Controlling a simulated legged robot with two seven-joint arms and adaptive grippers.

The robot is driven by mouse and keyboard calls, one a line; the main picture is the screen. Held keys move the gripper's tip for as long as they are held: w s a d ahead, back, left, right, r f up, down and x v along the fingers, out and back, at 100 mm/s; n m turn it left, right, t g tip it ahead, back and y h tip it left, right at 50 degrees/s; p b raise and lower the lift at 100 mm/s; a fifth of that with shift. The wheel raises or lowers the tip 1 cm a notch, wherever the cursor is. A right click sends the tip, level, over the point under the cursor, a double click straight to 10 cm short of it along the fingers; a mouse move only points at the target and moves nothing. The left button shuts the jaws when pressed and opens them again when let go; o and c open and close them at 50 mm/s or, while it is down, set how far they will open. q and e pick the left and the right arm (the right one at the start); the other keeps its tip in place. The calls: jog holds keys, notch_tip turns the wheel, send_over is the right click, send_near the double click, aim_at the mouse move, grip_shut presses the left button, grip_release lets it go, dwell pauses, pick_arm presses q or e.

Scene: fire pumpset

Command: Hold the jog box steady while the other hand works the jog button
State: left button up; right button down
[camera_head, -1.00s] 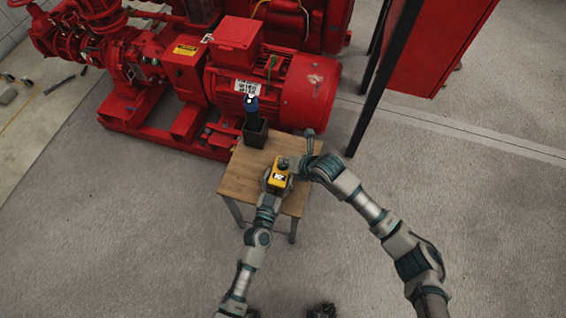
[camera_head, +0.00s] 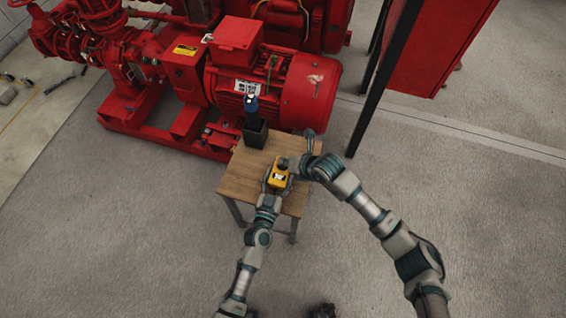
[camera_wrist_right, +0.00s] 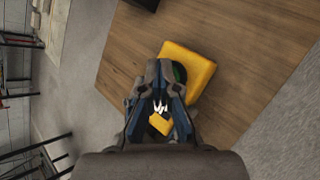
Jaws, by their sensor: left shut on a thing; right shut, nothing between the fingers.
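The yellow jog box (camera_head: 278,180) sits over the small wooden table (camera_head: 240,178), with a dark label on its face. My left gripper (camera_head: 274,190) is shut on its near side. My right gripper (camera_head: 284,164) is shut and empty at the far right edge of the box. In the right wrist view the box (camera_wrist_right: 192,62) lies just beyond the shut right fingertips (camera_wrist_right: 162,75). A round dark and green part (camera_wrist_right: 179,73) shows on the box, partly hidden by the fingers. I cannot tell whether the fingertips touch it.
A black holder (camera_head: 255,134) with a dark blue-handled tool (camera_head: 251,104) stands on the table's far side. The red pumpset (camera_head: 270,85) is close behind the table. A black post (camera_head: 385,75) and red cabinet (camera_head: 440,45) stand to the right.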

jog(key=shift+r, duration=0.9)
jog(key=shift+r, duration=2.55)
pick_arm(q)
jog(key=o, duration=1.5)
